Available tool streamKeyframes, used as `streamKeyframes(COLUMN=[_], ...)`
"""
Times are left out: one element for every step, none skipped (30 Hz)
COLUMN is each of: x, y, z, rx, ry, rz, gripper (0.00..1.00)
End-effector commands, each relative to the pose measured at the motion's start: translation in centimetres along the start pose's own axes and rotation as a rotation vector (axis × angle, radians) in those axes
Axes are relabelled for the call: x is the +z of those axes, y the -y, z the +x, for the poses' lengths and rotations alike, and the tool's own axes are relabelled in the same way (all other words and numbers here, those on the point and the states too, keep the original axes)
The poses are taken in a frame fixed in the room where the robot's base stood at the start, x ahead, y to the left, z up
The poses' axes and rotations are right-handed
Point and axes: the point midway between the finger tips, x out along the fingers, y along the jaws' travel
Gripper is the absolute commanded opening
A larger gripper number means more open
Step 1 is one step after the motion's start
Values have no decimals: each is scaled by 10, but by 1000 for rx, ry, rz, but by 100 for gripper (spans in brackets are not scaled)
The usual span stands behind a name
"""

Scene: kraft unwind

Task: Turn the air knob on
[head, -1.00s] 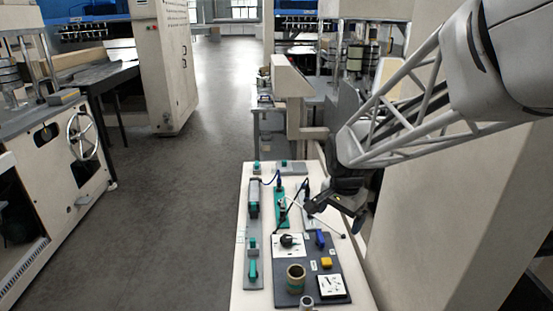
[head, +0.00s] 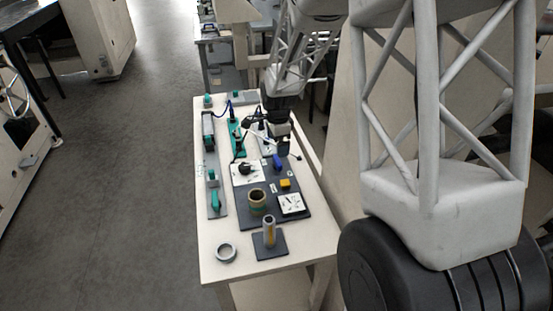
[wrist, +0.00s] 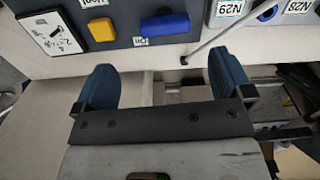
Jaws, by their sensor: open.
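A blue knob (head: 277,161) stands on the dark panel (head: 243,201) on the white bench. In the wrist view the blue knob (wrist: 164,24) lies crosswise beside a small label that seems to read "Air" (wrist: 140,41). My gripper (head: 283,147) is over the bench's right side, close behind the blue knob in the head view. In the wrist view my gripper (wrist: 163,85) has its two blue fingers wide apart with nothing between them. The knob is beyond the fingertips, apart from both. A black knob (head: 245,168) sits on a white plate to the left.
A thin rod (wrist: 222,32) runs close to the right finger. A post (head: 269,231) and a grey ring (head: 226,252) are at the front.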

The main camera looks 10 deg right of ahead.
Motion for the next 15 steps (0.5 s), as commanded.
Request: streamKeyframes(x=[0,-1,-1,-1,-1,-1,-1,-1,-1,-1,-1,-1,-1,-1,-1], y=[3,4,5,6,7,7,7,7,7,7,7,7,7,7,7], z=[4,6,8,8,9,10,10,10,9,9,9,9,9,9,9], rx=[3,3,4,5,5,5,5,5,5,5,5,5,5,5,5], ry=[0,0,1,1,1,1,1,1,1,1,1,1,1,1,1], rz=[12,19,25,29,31,33,34,34,34,34,33,33,33,33,33], gripper=[98,98,98,98,98,98,98,98,98,98,98,98,98,98,98])
